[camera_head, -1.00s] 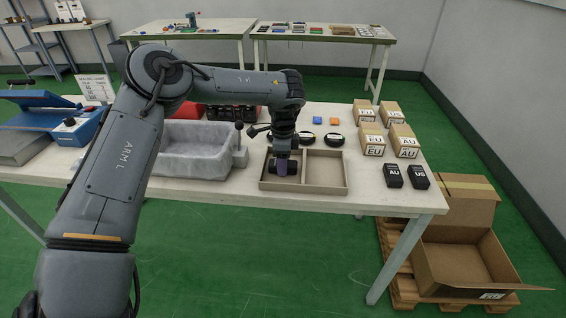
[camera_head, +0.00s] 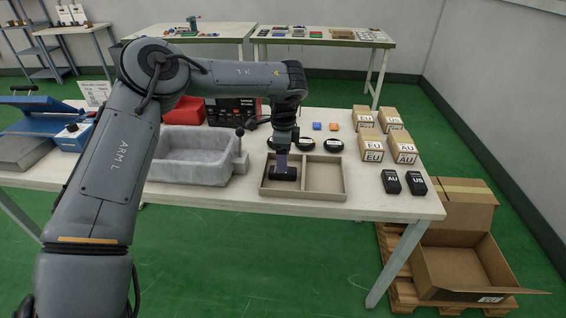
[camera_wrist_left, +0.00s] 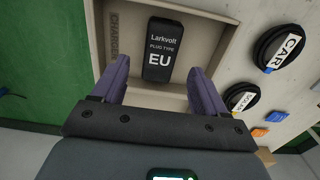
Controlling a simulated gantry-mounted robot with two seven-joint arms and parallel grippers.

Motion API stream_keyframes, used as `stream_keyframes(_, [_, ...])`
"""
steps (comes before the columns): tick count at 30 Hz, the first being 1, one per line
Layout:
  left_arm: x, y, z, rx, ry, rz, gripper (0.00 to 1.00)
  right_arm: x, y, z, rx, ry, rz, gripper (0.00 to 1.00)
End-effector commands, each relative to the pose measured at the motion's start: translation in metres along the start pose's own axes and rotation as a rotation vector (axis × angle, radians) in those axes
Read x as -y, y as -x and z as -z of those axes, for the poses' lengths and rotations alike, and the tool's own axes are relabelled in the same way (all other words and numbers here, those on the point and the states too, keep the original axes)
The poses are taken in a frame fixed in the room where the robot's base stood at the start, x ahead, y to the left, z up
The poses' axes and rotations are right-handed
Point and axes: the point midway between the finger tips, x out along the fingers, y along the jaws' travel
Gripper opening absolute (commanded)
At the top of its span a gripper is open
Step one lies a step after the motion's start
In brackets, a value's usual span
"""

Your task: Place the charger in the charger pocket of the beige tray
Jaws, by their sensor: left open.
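The charger (camera_head: 285,175) is a black block, marked Larkvolt EU in the left wrist view (camera_wrist_left: 164,38). It lies face up in the left compartment of the beige tray (camera_head: 320,195). That compartment's floor reads CHARGER (camera_wrist_left: 113,38) in the left wrist view. My left gripper (camera_head: 281,162) is over this compartment, pointing down. Its purple fingers stand apart on either side of the charger in the left wrist view (camera_wrist_left: 158,72), with gaps to it. The tray's right compartment is empty. My right gripper is not in view.
A grey stone-like basin (camera_head: 190,165) stands left of the tray. Round black cable coils (camera_head: 333,143) lie behind it. Black AU (camera_head: 390,182) and US (camera_head: 416,183) chargers and brown boxes (camera_head: 373,147) are to the right. An open carton (camera_head: 465,265) stands on a pallet.

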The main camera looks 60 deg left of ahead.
Motion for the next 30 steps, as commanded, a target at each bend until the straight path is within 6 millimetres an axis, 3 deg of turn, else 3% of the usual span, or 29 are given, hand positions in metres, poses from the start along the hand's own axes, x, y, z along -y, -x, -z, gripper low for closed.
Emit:
stream_keyframes(3, [0.0,0.027,0.0,0.001,-0.001,0.002,0.73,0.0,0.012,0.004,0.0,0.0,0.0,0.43])
stream_keyframes(12, [0.0,0.065,0.0,0.001,-0.001,0.002,0.73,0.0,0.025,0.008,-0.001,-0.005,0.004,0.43])
stream_keyframes(30, [0.0,0.071,0.0,0.001,0.0,0.0,0.73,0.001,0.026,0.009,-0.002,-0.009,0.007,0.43])
